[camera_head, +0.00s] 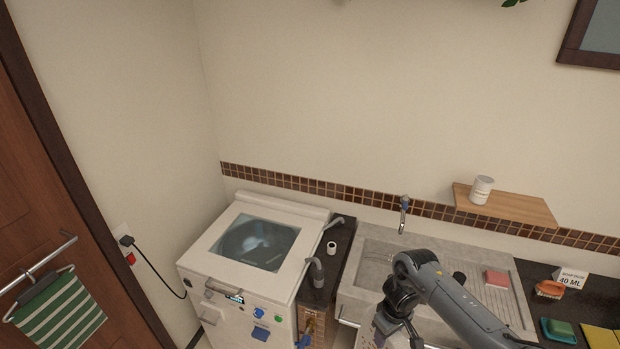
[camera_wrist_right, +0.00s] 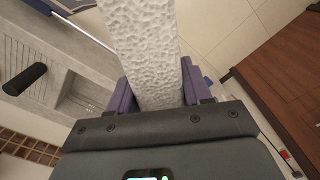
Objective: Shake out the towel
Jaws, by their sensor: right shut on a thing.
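In the wrist view, my right gripper (camera_wrist_right: 158,92) has its purple fingers on both sides of a white, bumpy cloth-like strip, likely the towel (camera_wrist_right: 143,40). The strip runs away from the gripper and out past the top edge. In the head view, my right gripper (camera_head: 392,322) is low in the picture in front of the sink, its lower part and most of what it holds cut off by the bottom edge. A green and white striped towel (camera_head: 58,312) hangs on a rail on the door at left. My left gripper is not in view.
A white top-loading washing machine (camera_head: 190,268) stands left of the grey stone sink (camera_head: 370,262). A pink soap bar (camera_head: 496,279) lies on the sink's ribbed side. A brush (camera_head: 549,289) and green sponge dish (camera_head: 558,331) are at right. A wooden shelf (camera_head: 520,208) holds a white can (camera_head: 481,190).

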